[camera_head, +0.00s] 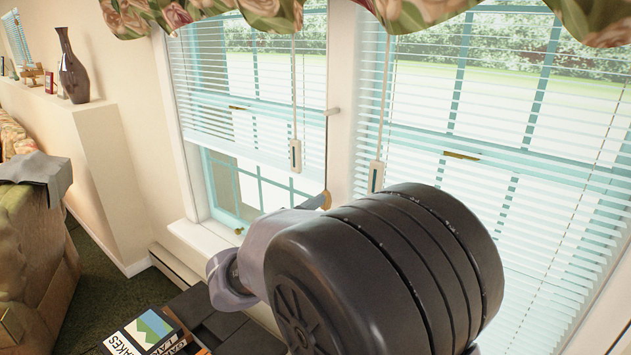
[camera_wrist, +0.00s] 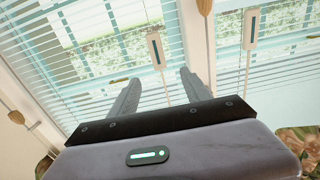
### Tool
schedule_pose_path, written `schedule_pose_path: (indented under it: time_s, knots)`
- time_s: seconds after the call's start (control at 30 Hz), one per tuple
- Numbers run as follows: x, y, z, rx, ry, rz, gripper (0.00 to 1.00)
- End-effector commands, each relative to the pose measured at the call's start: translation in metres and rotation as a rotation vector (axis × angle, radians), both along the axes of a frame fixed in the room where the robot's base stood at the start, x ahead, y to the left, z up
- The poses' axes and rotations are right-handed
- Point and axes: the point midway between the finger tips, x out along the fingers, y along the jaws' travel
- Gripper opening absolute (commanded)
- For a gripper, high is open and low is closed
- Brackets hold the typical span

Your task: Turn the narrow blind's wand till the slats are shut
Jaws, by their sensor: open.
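The narrow blind (camera_head: 205,85) hangs at the left window. Its slats are open, with the garden showing between them. A thin wand with a white handle (camera_head: 295,155) hangs before it. A similar white handle (camera_head: 376,176) hangs before the wide blind (camera_head: 560,130), whose slats are also open. The wrist view appears upside down. Both handles show there, one near the middle (camera_wrist: 155,49) and one on the right (camera_wrist: 250,29). My gripper (camera_wrist: 160,82) is open and empty. The middle handle's wand passes between the fingers in the picture; contact is not visible.
A window sill (camera_head: 205,240) and wall post stand close by. Dark furniture with books (camera_head: 145,332) sits below. A green armchair (camera_head: 40,235) and a ledge with a dark vase (camera_head: 73,68) are at left. A floral valance (camera_head: 235,10) hangs above.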

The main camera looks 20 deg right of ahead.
Motion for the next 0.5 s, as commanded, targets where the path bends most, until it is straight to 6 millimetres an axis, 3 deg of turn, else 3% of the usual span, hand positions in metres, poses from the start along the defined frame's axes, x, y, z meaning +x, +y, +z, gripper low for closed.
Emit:
schedule_pose_path:
  time_s: [0.17,0.5]
  knots:
    - [0.015,-0.025,-0.002,-0.014,0.005,-0.02,0.56]
    - [0.078,-0.105,-0.003,-0.01,0.003,-0.017,0.56]
